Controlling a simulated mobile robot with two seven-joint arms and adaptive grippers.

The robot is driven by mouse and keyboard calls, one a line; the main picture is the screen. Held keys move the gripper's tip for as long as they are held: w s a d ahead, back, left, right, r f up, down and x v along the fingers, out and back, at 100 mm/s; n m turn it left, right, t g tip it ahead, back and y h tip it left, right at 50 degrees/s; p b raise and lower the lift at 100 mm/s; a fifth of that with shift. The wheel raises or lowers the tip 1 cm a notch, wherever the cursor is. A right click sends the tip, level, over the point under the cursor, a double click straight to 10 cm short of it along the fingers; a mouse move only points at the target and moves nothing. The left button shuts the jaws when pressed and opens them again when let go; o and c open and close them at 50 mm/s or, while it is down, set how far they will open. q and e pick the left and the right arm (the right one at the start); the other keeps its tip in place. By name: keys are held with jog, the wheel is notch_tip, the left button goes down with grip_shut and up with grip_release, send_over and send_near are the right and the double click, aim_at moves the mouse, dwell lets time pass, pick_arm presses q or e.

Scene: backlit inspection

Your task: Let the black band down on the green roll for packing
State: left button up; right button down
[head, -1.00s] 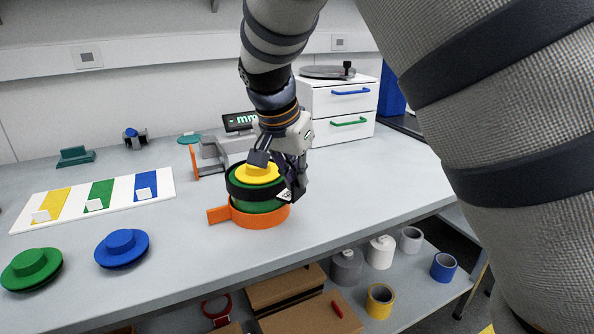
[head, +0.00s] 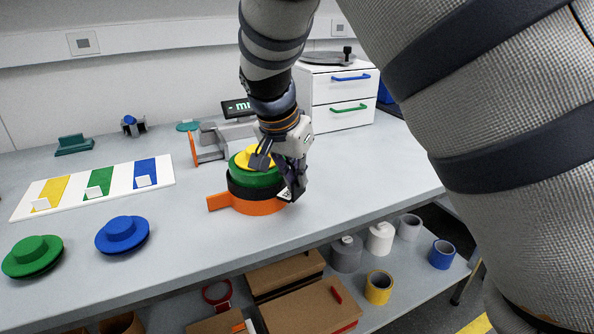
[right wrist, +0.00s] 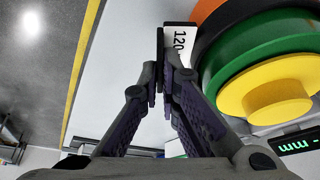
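The black band (head: 239,190) lies level around the lower part of the green roll (head: 253,177), close above an orange holder with a side tab (head: 220,202). A yellow hub (head: 244,158) tops the roll; roll and hub also show in the right wrist view. My right gripper (head: 281,178) is at the roll's right side. In the right wrist view, its fingers (right wrist: 160,82) are close together on a thin black piece, apparently part of the band, beside a white label (right wrist: 180,42). The band's far side is hidden. My left gripper is not in view.
Green (head: 32,257) and blue (head: 122,235) hubbed discs lie at the left front. A white board (head: 112,200) with coloured stripes lies behind them. A grey and orange fixture (head: 208,146) and a white drawer unit (head: 342,103) stand behind.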

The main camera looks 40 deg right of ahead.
dwell(0.3)
jog(key=c, duration=1.7)
grip_release()
jog(key=v, duration=1.2)
jog(key=shift+r, duration=0.1)
